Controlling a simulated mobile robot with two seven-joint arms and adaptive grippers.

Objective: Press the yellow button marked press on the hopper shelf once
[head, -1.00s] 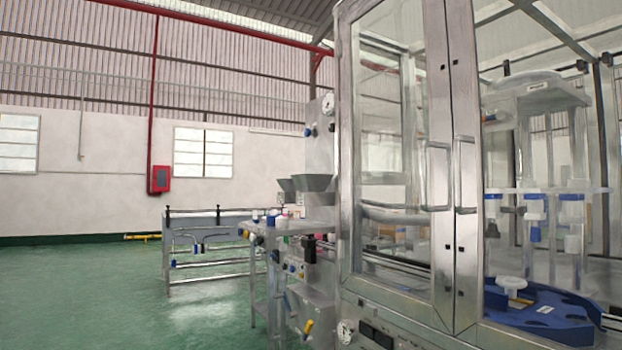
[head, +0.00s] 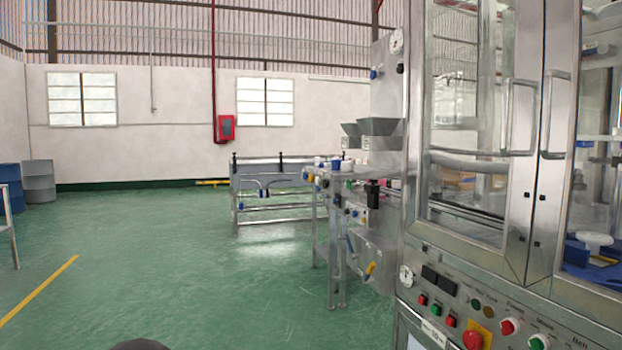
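The hopper shelf (head: 352,177) juts from the left side of the steel machine, right of centre in the head view. Two grey hoppers (head: 381,133) are above it, and small white, blue and pink items stand on it. Below its top is a panel with small dark, blue and yellowish controls (head: 357,213). They are too small to tell which is the yellow press button, and no marking is legible. Neither of my grippers is in view.
The glass-doored machine (head: 468,222) fills the right side, with a red knob (head: 473,340) and other buttons low on its front. A railed steel frame (head: 278,191) stands behind the shelf. Green floor (head: 190,270) is clear on the left; blue-grey drums (head: 38,181) stand far left.

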